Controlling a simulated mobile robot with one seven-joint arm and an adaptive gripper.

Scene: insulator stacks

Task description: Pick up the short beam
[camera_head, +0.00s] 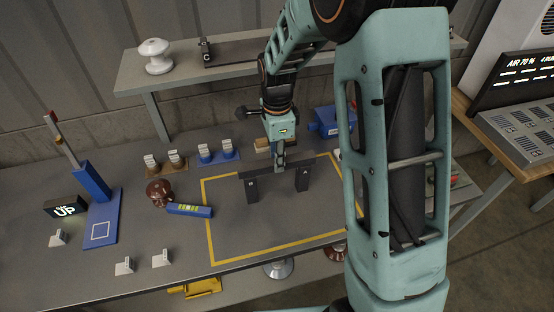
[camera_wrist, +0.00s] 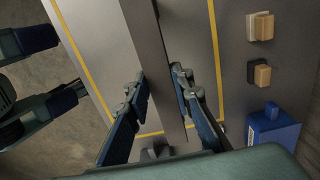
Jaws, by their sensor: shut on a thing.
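The short beam (camera_head: 258,170) is a dark grey bar lying level across the tops of two dark posts, one marked B (camera_head: 251,190) and one marked A (camera_head: 302,181). My gripper (camera_head: 279,161) is over the beam's middle, pointing down, and is shut on it. In the wrist view the beam (camera_wrist: 151,52) runs between the two fingers of my gripper (camera_wrist: 160,90), one on each side. I cannot tell whether any gap exists between beam and posts. My gripper hides part of the beam's middle.
A yellow outline (camera_head: 208,225) surrounds the posts on the grey table. Left are a blue level-like block (camera_head: 189,210), a brown insulator (camera_head: 158,192) and a blue stand (camera_head: 97,215). Blue (camera_head: 216,157) and brown (camera_head: 166,164) holders stand behind. A raised shelf (camera_head: 185,75) runs along the back.

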